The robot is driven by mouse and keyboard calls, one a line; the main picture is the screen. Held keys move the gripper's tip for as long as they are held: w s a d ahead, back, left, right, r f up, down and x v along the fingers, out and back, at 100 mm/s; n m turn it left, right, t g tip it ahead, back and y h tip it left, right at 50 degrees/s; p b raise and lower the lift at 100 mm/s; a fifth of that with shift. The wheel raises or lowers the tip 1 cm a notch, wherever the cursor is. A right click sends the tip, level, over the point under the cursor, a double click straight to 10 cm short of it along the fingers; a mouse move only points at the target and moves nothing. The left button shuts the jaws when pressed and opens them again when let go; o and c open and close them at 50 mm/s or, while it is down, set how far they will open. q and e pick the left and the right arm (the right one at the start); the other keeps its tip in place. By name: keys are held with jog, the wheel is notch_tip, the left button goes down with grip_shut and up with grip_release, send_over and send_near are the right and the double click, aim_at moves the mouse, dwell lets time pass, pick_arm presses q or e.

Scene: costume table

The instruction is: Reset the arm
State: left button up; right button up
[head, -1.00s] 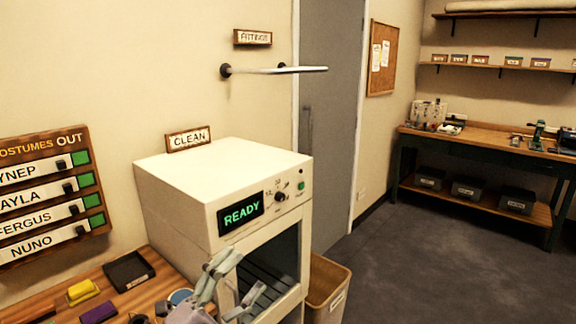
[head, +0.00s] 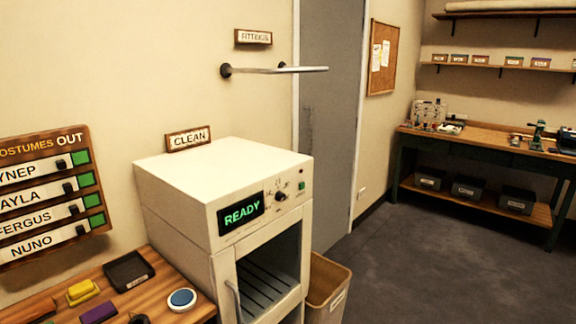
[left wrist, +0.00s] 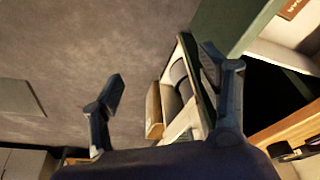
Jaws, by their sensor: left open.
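My left gripper (left wrist: 160,68) shows in the left wrist view with its two fingers spread wide apart. I see nothing held between the fingers. Grey carpet (left wrist: 110,45) lies behind them, and a pale-framed object with dark curved parts (left wrist: 180,85) shows behind and beside the right-hand finger; I cannot tell what it is. Neither gripper shows in the head view.
In the head view, a white cabinet (head: 170,210) with a green READY display (head: 241,214) stands beside a wooden counter (head: 165,268). A bin (head: 327,290) is at its right. A wall rail (head: 275,70) sticks out above. The floor (head: 430,255) at right is clear.

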pick_arm(q)
notch_tip(320, 180, down, 28)
jog(key=s+f+g, duration=0.1)
jog(key=s, duration=0.1)
jog(key=s+a+f+g, duration=0.1)
jog(key=s+a+f, duration=0.2)
jog(key=s+f, duration=1)
jog(key=s, duration=0.3)
